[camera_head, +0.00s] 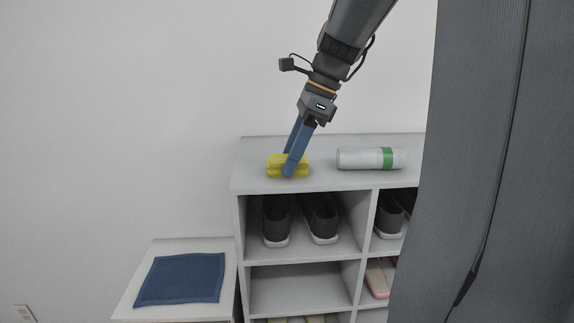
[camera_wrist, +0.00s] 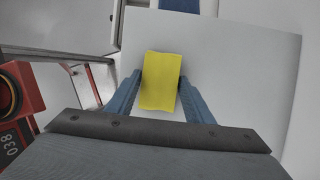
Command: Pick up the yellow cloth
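The yellow cloth (camera_head: 274,163) is a folded bundle on top of the white shelf unit, near its left end. In the wrist view the cloth (camera_wrist: 161,80) is a yellow rectangle between the fingers. My gripper (camera_head: 290,165) points down at the cloth, with one blue finger in front of it and the other partly hidden behind. In the wrist view my gripper (camera_wrist: 160,82) has its fingers apart, one on each side of the cloth, very close to its edges. The cloth looks unsqueezed and rests on the shelf top.
A white roll with a green band (camera_head: 370,158) lies right of the cloth on the shelf top (camera_head: 322,147). Dark shoes (camera_head: 320,218) stand in the compartments below. A blue mat (camera_head: 181,279) lies on a lower white surface (camera_head: 137,287) at left. A red object (camera_wrist: 22,85) shows at left in the wrist view.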

